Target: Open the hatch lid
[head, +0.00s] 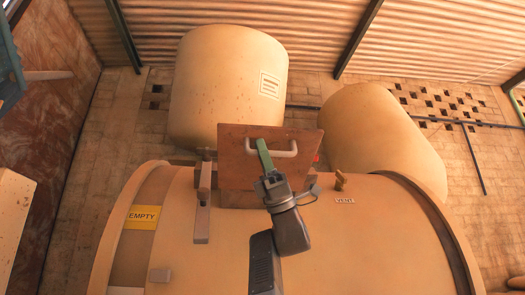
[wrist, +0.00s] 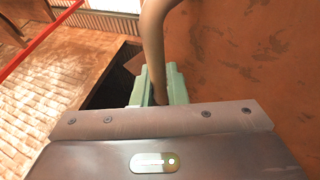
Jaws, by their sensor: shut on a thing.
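The hatch lid (head: 237,158) is a rust-brown square plate on top of a large tan tank (head: 200,262). It stands raised, steeply tilted, with its handle side facing me. A pale bar handle (head: 286,154) is fixed across its upper part. My gripper (head: 263,150) has green fingers shut on this handle near its middle. In the wrist view the handle (wrist: 153,40) passes between the green fingers (wrist: 155,88), and the lid's face (wrist: 245,65) fills the right side. A dark gap (wrist: 108,88) shows left of the fingers. The hinge is not clearly visible.
A grey latch-like bar (head: 203,205) sits left of the lid. A small brass valve (head: 340,181) stands right of it, above a VENT label (head: 344,201). Two tan tanks (head: 200,85) (head: 380,140) stand behind. A yellow EMPTY label (head: 143,217) is at left.

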